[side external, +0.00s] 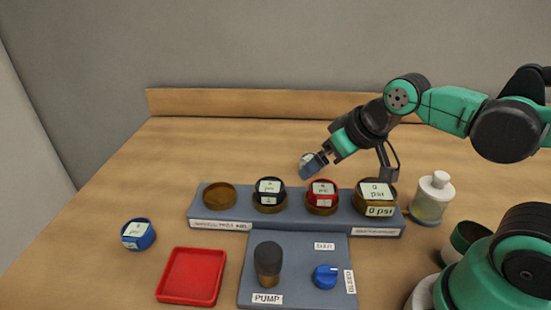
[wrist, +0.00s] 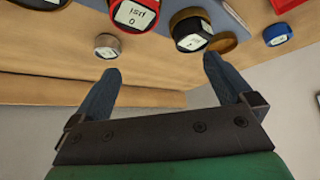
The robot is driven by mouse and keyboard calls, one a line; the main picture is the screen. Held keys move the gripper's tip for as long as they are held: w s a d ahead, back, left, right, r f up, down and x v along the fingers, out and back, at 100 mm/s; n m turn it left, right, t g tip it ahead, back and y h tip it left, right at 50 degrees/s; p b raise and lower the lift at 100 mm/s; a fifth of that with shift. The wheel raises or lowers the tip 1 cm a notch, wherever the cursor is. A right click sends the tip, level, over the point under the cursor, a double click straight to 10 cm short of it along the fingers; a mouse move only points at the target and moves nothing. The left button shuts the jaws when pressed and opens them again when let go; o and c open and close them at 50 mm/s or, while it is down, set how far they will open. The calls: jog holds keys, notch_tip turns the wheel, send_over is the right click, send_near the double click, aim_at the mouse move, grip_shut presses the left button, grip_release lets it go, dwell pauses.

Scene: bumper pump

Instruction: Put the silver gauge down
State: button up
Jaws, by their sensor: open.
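The silver gauge (wrist: 107,45) is a small round piece with a pale face. In the wrist view it sits on the wood behind the panel, just beyond the left fingertip and not between the fingers. In the side view, a pale-faced round piece that looks like it (side external: 306,158) shows at my fingertips, partly hidden by them. My gripper (side external: 314,164) is tilted down behind the panel's back edge. In the wrist view my gripper (wrist: 161,66) has its fingers wide apart with nothing between them.
The panel (side external: 330,225) holds an empty brass socket (side external: 220,195), a black gauge (side external: 269,192), a red gauge (side external: 322,194) and a large brass gauge (side external: 376,196). A blue gauge (side external: 138,234) and red tray (side external: 191,275) lie left. A bottle (side external: 433,198) stands right.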

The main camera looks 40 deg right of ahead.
jog(key=w+d+f+g, duration=0.1)
jog(key=w+d, duration=0.5)
jog(key=w, duration=0.1)
jog(key=g, duration=0.1)
send_over(305, 158)
jog(key=s, duration=0.3)
jog(key=f, duration=0.4)
jog(key=d+f, duration=0.1)
jog(key=f, duration=0.2)
jog(key=shift+s, duration=0.15)
jog(key=shift+d+f+g, duration=0.15)
jog(key=shift+f+g, duration=0.15)
jog(key=shift+f, duration=0.15)
jog(key=shift+x, duration=2.6)
jog(key=shift+r, duration=0.1)
jog(key=c, duration=1.5)
jog(key=shift+r, duration=0.1)
